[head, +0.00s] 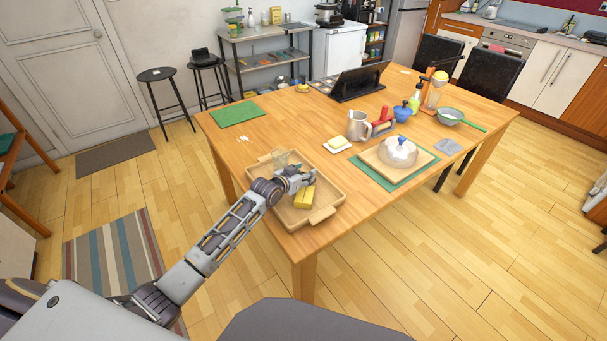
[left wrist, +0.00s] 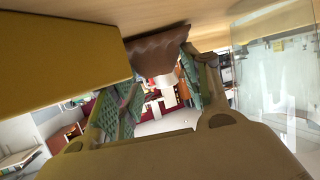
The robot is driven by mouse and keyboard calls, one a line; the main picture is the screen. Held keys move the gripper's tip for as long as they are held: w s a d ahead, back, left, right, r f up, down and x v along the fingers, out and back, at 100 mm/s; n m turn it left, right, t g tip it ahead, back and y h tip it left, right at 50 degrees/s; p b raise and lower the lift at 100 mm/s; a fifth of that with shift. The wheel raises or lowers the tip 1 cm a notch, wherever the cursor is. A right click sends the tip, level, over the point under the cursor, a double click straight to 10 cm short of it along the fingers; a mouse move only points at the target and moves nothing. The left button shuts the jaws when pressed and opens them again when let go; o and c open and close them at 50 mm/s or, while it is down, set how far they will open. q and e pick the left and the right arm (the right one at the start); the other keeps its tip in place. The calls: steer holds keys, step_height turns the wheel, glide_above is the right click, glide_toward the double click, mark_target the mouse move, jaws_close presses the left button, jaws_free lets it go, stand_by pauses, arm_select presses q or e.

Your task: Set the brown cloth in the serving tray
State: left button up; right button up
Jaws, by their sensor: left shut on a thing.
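The wooden serving tray (head: 322,215) lies at the near left corner of the table. My left gripper (head: 301,182) is low over the tray, between a yellow block (head: 305,198) and a clear glass (head: 281,160). In the left wrist view the gripper (left wrist: 160,85) is shut on the brown cloth (left wrist: 158,50), a crumpled brown piece between the fingertips. The cloth is close to a pale wooden surface (left wrist: 210,12); I cannot tell whether it touches it. The cloth is hidden in the head view. My right gripper is not in view.
The yellow block (left wrist: 60,50) and the glass (left wrist: 280,85) flank the gripper closely in the left wrist view. A butter dish (head: 337,144), a jug (head: 358,126) and a domed board (head: 398,155) stand to the right. A green mat (head: 237,113) lies behind.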

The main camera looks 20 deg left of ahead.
arm_select(q)
steer(key=shift+f, duration=0.25)
steer(key=o, duration=0.5)
steer(key=shift+s+f, duration=0.1)
steer(key=shift+f, duration=0.1)
steer(key=shift+d, duration=0.1)
steer(key=shift+p, duration=0.5)
stand_by(0.7)
steer(key=shift+o, duration=0.7)
steer(key=shift+r, duration=0.2)
